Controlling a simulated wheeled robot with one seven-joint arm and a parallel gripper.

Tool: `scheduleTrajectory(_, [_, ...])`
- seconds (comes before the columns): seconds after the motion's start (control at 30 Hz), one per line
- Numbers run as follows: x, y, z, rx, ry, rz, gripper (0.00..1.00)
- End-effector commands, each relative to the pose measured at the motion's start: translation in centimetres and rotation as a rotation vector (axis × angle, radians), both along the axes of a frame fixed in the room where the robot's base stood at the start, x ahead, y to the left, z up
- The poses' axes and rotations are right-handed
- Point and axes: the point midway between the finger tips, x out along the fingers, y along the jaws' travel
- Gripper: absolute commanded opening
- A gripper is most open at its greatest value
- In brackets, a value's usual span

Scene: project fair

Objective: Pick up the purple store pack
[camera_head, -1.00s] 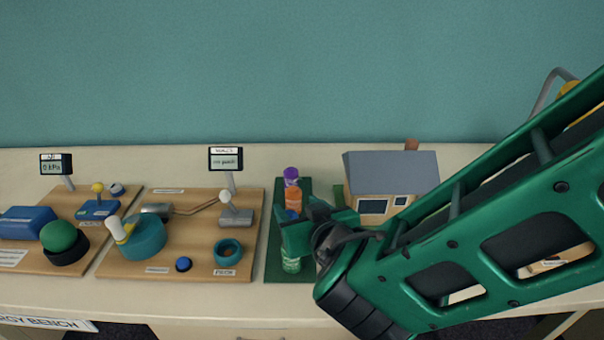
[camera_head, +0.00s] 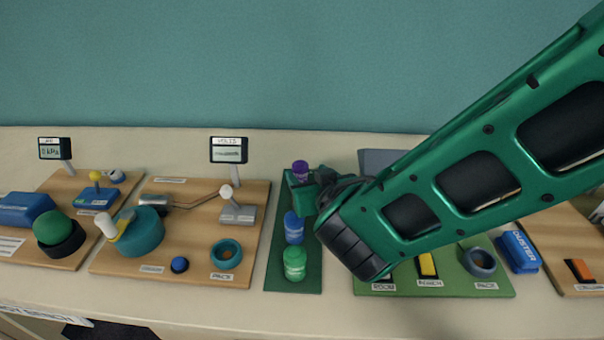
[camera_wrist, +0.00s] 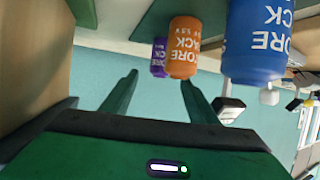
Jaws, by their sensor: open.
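The purple store pack (camera_head: 300,171) stands at the far end of a row of packs on the dark green mat (camera_head: 273,273). In the wrist view, the purple pack (camera_wrist: 158,58) shows beyond the fingertips, partly behind the orange pack (camera_wrist: 184,48). My gripper (camera_wrist: 160,88) is open and empty, and its fingers point towards the purple and orange packs. In the head view, my gripper (camera_head: 305,197) is just in front of the purple pack and hides the orange one.
The blue pack (camera_head: 293,229) and green pack (camera_head: 295,264) stand nearer on the mat. A wooden board (camera_head: 200,270) with a display and knobs is to the left. My arm mostly covers the model house (camera_head: 376,160) on the right.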

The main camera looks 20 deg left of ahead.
Motion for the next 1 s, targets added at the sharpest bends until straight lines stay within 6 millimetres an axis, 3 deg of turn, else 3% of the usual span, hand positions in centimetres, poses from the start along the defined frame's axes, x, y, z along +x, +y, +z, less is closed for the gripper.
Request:
scheduleTrajectory(0.5, [4.3,2.6,-2.1,0.000,-0.001,-0.003,0.54])
scheduleTrajectory(0.8, [4.7,2.9,-2.3,-0.001,-0.002,-0.001,0.54])
scheduleTrajectory(0.87, [4.7,2.9,-2.3,0.000,-0.001,-0.002,0.45])
scheduleTrajectory(1.0, [4.6,2.9,-2.3,0.000,-0.001,-0.002,0.11])
